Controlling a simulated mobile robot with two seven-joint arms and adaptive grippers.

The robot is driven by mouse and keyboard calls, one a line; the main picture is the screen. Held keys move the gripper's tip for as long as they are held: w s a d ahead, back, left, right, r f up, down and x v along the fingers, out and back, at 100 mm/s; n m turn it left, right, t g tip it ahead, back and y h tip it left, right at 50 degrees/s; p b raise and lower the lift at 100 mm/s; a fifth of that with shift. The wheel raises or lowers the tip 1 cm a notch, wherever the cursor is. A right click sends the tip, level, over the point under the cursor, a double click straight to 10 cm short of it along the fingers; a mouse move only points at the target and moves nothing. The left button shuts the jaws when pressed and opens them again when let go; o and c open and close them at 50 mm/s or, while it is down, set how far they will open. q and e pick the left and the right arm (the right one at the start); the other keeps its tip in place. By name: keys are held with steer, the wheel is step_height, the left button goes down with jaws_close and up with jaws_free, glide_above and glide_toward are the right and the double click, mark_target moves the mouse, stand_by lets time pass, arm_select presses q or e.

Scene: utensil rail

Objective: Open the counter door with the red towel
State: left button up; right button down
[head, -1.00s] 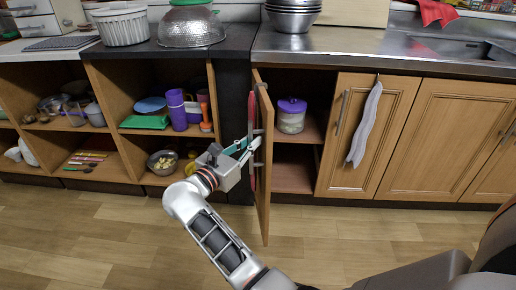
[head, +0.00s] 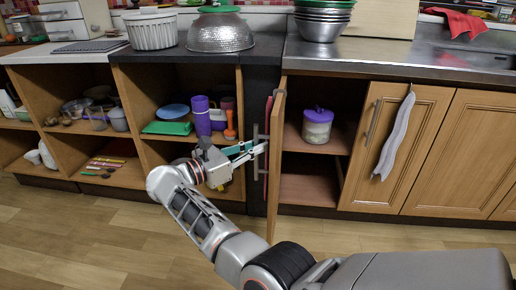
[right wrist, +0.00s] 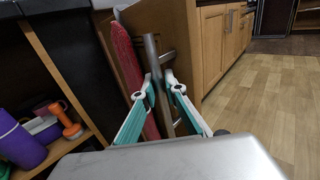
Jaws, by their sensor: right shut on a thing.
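The counter door (head: 277,190) with the red towel stands swung wide open at the left side of its cupboard, seen almost edge-on in the head view. The red towel (head: 268,140) hangs on its outer face, and shows as a long red strip in the right wrist view (right wrist: 128,72). My right gripper (head: 262,144) is at the door's metal handle (head: 256,160). In the right wrist view its two fingers (right wrist: 159,88) are closed around the upright handle bar (right wrist: 151,50), beside the towel. My left gripper is not in view.
Inside the open cupboard a purple-lidded jar (head: 317,127) stands on a shelf (head: 300,143). Open shelves with a purple bottle (head: 201,116) are left of the door. A closed door with a white towel (head: 396,138) is to the right. The floor (head: 100,225) in front is clear.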

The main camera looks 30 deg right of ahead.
stand_by(0.5)
steer(key=c, duration=2.2)
jaws_free()
steer(key=shift+c, duration=0.2)
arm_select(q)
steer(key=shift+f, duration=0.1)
arm_select(e)
steer(key=shift+w, duration=0.1)
